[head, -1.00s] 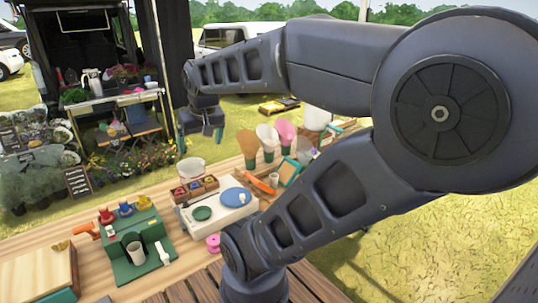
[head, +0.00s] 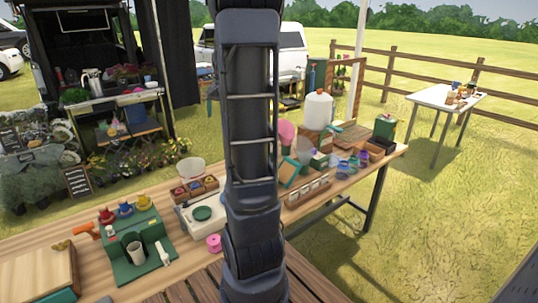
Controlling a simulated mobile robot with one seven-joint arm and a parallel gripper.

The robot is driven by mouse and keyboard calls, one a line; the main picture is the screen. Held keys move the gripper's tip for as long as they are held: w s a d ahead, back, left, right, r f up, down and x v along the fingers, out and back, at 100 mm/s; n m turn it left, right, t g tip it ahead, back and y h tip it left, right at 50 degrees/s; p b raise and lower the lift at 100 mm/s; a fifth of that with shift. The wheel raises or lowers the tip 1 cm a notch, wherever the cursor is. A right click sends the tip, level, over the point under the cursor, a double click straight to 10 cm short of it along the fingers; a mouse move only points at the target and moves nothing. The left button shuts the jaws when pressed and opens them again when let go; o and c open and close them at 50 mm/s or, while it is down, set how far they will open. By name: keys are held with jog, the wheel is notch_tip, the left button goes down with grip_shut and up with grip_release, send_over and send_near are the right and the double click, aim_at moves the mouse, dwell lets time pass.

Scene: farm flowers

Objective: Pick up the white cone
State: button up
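The white cone is hidden behind my upright arm in this view. Its neighbour, a pink cone (head: 287,130), shows just right of the arm on the long wooden table (head: 385,165). My arm rises through the middle of the picture and runs out at the top edge. My gripper is out of view, so its state and its distance from the cone cannot be seen.
A large white container (head: 318,110) stands right of the pink cone. A green stand with colored items (head: 137,243), a white scale-like box (head: 203,220) and a pink spool (head: 214,243) are on the left. A white table (head: 447,98) stands apart on the grass.

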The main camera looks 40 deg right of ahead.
jog(key=w+d+f+m+g, duration=0.1)
jog(key=w+d+f+m, duration=0.2)
jog(key=d+f, duration=0.55)
jog(key=w+d+f+m, duration=0.25)
jog(key=d+f, duration=0.25)
jog(key=d, duration=0.6)
jog(key=w+d+f+m+g, duration=0.1)
jog(key=w+d+f+m, duration=0.2)
jog(key=d+f, duration=0.55)
jog(key=f, duration=0.5)
jog(key=d+f, duration=0.1)
jog(key=f, duration=0.2)
jog(key=shift+s, duration=0.25)
jog(key=shift+c, duration=0.2)
jog(key=c, duration=0.8)
